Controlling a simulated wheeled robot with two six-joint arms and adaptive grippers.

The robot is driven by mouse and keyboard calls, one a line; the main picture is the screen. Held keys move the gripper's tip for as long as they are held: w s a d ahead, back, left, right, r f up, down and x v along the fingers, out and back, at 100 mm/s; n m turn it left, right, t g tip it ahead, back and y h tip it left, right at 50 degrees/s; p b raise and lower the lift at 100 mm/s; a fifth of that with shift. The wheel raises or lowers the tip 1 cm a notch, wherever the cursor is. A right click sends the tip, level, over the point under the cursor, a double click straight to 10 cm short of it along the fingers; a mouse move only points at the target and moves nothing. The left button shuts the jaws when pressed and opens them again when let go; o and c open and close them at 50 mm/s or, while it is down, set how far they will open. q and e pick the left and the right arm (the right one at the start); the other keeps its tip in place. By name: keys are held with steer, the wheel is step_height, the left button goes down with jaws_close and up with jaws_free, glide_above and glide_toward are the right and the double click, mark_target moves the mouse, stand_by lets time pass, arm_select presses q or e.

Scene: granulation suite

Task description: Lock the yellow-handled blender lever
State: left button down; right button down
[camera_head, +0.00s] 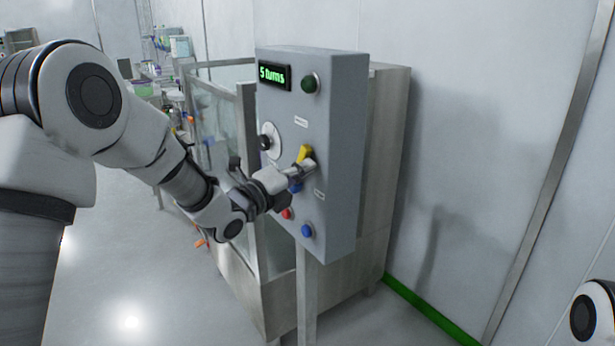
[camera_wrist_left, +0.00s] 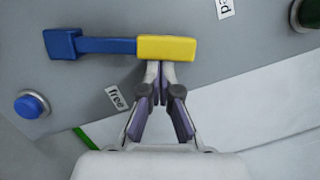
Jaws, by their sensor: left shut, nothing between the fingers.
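The lever has a yellow handle (camera_wrist_left: 167,48) on a blue arm that runs to a blue block (camera_wrist_left: 62,44); it is mounted on a grey control box (camera_head: 335,190). In the head view the yellow handle (camera_head: 304,153) shows just above my left gripper (camera_head: 310,168), and part of the blue arm is hidden behind the gripper. My left gripper (camera_wrist_left: 160,68) is shut with nothing in it. Its fingertips are at the near long edge of the yellow handle in the wrist view; I cannot tell if they touch. My right gripper is out of view.
The box carries a green "5 turns" display (camera_head: 274,76), a green button (camera_head: 310,84), a black knob (camera_head: 265,142), a red button (camera_head: 286,213) and a blue button (camera_head: 307,231). A "free" label (camera_wrist_left: 116,98) is near the lever. A glass-panelled enclosure (camera_head: 218,120) stands left.

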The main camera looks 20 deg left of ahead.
arm_select(q)
steer(key=r+n, duration=0.1)
steer(key=w+a+n+p, duration=0.1)
steer(key=shift+a+r+n+y, duration=0.3)
steer(key=shift+r, duration=0.1)
steer(key=shift+w+a+r+n+g, duration=0.3)
steer(key=shift+w+a+n, duration=0.25)
steer(key=shift+a, duration=0.2)
steer(key=shift+r, duration=0.1)
